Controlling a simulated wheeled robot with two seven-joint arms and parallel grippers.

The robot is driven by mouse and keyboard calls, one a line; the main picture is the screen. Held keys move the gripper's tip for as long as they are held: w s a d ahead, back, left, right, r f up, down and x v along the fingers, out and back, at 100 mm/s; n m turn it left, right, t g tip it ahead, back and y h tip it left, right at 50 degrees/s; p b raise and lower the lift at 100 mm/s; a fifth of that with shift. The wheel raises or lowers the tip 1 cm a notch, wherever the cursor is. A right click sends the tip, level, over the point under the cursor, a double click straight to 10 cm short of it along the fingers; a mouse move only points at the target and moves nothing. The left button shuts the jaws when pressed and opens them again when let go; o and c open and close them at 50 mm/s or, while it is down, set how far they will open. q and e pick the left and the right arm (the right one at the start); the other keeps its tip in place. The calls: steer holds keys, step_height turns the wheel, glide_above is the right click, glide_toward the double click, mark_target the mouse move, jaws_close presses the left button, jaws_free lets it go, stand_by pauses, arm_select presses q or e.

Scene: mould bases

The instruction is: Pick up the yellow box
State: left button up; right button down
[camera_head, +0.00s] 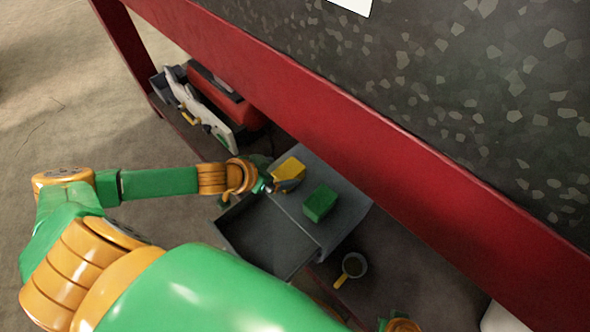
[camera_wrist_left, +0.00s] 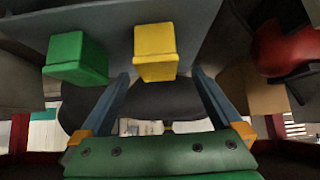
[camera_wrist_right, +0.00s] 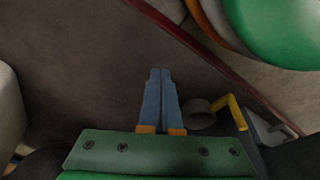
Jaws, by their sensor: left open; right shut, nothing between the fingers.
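The yellow box (camera_head: 290,168) sits on top of a grey drawer unit under the red-framed table. A green box (camera_head: 319,202) stands to its right on the same top. My left gripper (camera_head: 270,183) is open at the near side of the yellow box and covers part of it. In the left wrist view, the yellow box (camera_wrist_left: 155,48) lies ahead, between the lines of the two open fingers (camera_wrist_left: 161,74); I cannot tell whether they touch it. The green box (camera_wrist_left: 75,57) is left of the left finger there. My right gripper (camera_wrist_right: 161,72) is shut and empty, away from both boxes.
The grey drawer (camera_head: 258,236) stands open below the boxes. A grey mug with a yellow handle (camera_head: 354,265) is to its right. A red toolbox (camera_head: 222,97) and a white tool lie on the left. The red table beam (camera_head: 330,120) runs close above the boxes.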

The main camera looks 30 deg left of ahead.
mark_target(291, 170)
arm_select(q)
steer(key=shift+b+x, duration=0.85)
steer(key=shift+x, duration=0.55)
steer(key=b+x, duration=0.2)
steer(key=x, duration=0.2)
steer(key=shift+d, duration=0.15)
steer(key=shift+w+d, duration=0.1)
steer(key=shift+w, duration=0.1)
jaws_close()
arm_select(e)
step_height(291, 170, up, 9)
steer(key=w, duration=0.1)
steer(key=shift+w+a+t, duration=0.25)
steer(key=shift+w+t, duration=0.1)
steer(key=shift+t, duration=0.05)
